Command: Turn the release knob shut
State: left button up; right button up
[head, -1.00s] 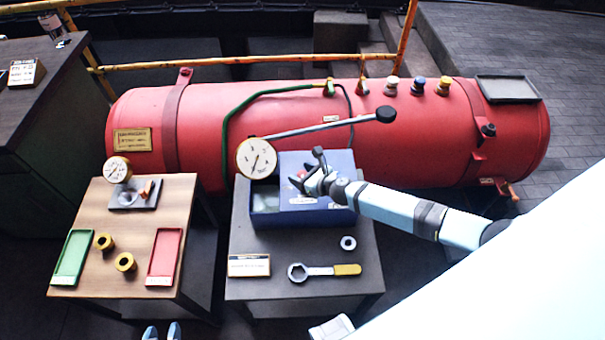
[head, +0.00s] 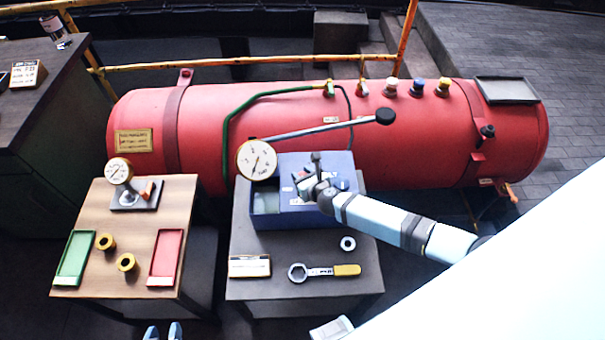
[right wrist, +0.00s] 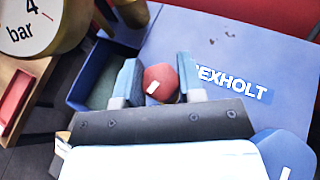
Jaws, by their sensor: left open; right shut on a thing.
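The release knob (right wrist: 160,80) is red with a white mark and sits on the blue pump box (head: 290,218), beside its open well. In the right wrist view it lies between the two fingers of my right gripper (right wrist: 158,82), which is shut on it. In the head view my right gripper (head: 306,184) is over the top of the box and mostly hides the knob. My left gripper (head: 162,331) shows only its two fingertips at the bottom edge; it is open and empty, away from the box.
A round gauge (head: 257,160) and a long lever (head: 320,129) rise close to my right gripper. A ring spanner (head: 322,271) and a nut (head: 348,243) lie in front of the box. The red boiler (head: 420,130) is behind. The wooden table (head: 130,215) holds trays and brass fittings.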

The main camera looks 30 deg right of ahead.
jog(key=m+h, duration=0.3)
jog(key=h, duration=0.1)
jog(key=shift+a+m+g+p, duration=0.1)
jog(key=shift+m+g+p, duration=0.3)
jog(key=m+g+h, duration=0.1)
jog(key=m+h, duration=0.2)
jog(key=h, duration=0.1)
jog(key=shift+m+g, duration=0.3)
jog(key=shift+g, duration=0.1)
jog(key=m+g+h, duration=0.3)
jog(key=shift+m+g+h+b, duration=0.3)
jog(key=shift+m+g+h, duration=0.7)
jog(key=shift+m+g, duration=0.85)
jog(key=shift+m, duration=0.35)
jog(key=o, duration=0.9)
jog(key=shift+r, duration=0.1)
